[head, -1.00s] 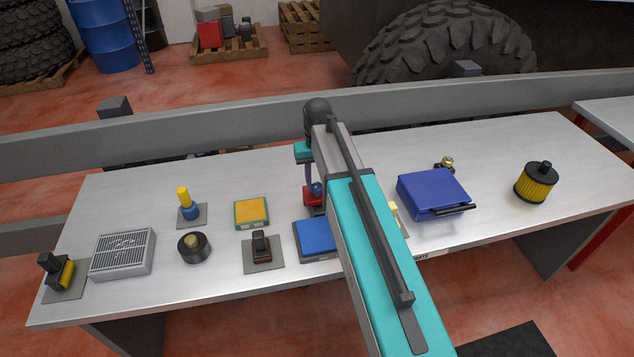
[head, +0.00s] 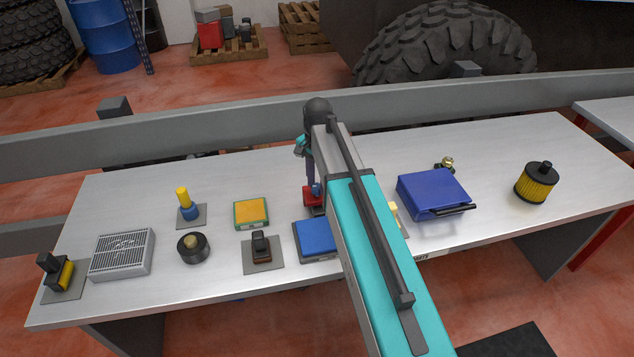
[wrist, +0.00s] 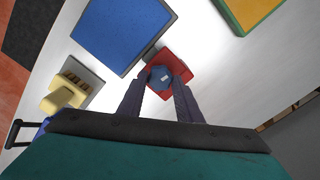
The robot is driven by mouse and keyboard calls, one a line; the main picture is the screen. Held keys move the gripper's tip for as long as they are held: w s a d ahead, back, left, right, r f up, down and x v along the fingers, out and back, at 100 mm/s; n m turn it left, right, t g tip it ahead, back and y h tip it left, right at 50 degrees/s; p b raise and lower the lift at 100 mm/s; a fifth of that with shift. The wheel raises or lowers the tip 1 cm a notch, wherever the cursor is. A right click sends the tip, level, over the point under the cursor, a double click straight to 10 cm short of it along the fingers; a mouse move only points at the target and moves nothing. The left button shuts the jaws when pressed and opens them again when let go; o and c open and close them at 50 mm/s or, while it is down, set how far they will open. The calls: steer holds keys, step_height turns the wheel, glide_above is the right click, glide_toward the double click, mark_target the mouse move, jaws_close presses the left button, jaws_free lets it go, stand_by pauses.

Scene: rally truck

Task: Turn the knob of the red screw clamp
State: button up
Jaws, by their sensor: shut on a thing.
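The red screw clamp (wrist: 181,66) sits on the metal bench, and its blue knob (wrist: 160,78) faces the wrist camera with a small pale mark on it. My gripper (wrist: 160,84) has its two dark fingers on either side of the knob, shut on it. In the head view the red clamp (head: 311,197) shows only in part, left of my arm; my arm hides the rest. The gripper's fingers (head: 311,178) reach down to the knob there.
A blue square pad (head: 316,238) lies close to the clamp, nearer the front edge. A yellow-and-green block (head: 251,212) is to the left. A blue case (head: 432,192) stands right of my arm. The bench (head: 255,171) is clear behind the clamp.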

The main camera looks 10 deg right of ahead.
steer(key=m, duration=0.7)
steer(key=shift+w+a+r, duration=0.1)
steer(key=shift+w+r, duration=0.05)
steer(key=shift+r, duration=0.05)
steer(key=m, duration=0.6)
steer(key=shift+m, duration=0.3)
steer(key=m, duration=0.9)
steer(key=o, duration=1)
steer(key=shift+o, duration=0.2)
steer(key=shift+f, duration=0.1)
